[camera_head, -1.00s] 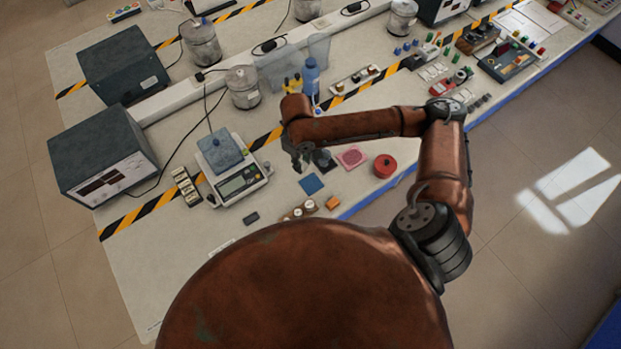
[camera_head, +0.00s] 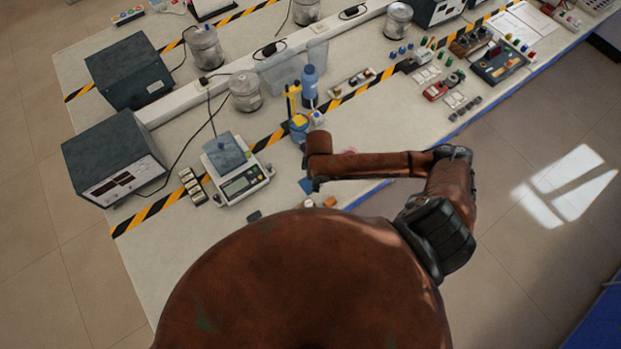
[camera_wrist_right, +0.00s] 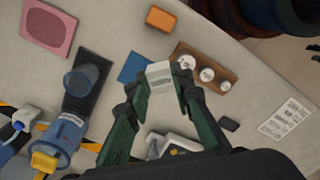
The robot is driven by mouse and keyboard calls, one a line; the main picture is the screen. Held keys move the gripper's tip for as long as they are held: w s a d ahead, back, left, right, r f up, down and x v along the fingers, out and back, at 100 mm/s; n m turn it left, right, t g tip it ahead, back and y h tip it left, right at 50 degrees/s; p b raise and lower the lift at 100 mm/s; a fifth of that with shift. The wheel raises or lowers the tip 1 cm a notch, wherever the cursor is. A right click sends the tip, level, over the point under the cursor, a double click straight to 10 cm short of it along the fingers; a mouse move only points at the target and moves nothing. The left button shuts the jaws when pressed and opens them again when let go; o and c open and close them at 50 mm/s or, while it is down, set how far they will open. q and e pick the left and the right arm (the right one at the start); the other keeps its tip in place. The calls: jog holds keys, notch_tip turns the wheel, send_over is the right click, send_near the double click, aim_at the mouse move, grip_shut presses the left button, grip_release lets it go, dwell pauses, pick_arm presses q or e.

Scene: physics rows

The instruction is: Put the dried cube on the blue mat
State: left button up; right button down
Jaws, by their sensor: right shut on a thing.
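A pale grey-white cube (camera_wrist_right: 160,84) sits between the fingertips of my right gripper (camera_wrist_right: 158,78), which is shut on it in the wrist view. The blue mat (camera_wrist_right: 134,66) shows behind and just left of the cube, partly covered by a finger; I cannot tell the height of the cube above the table. In the head view the blue mat (camera_head: 306,186) is a small patch beside my right wrist, which hides most of it and the cube. My left gripper is not in view.
An orange block (camera_wrist_right: 160,18), a wooden holder with white-topped pieces (camera_wrist_right: 212,68), a pink mat (camera_wrist_right: 50,28) and a glass on a dark base (camera_wrist_right: 82,82) lie around. A blue and yellow bottle (camera_wrist_right: 62,138) is near. The balance (camera_head: 240,186) stands left.

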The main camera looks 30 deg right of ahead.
jog(key=w+f, duration=0.4)
jog(key=w+d+f, duration=0.1)
jog(key=w+f, duration=0.1)
jog(key=shift+w+f, duration=0.1)
jog(key=shift+f, duration=1.7)
jog(key=shift+f, duration=0.15)
jog(key=c, duration=1.7)
grip_release()
jog(key=shift+r, duration=6.2)
jog(key=shift+a+f, duration=0.1)
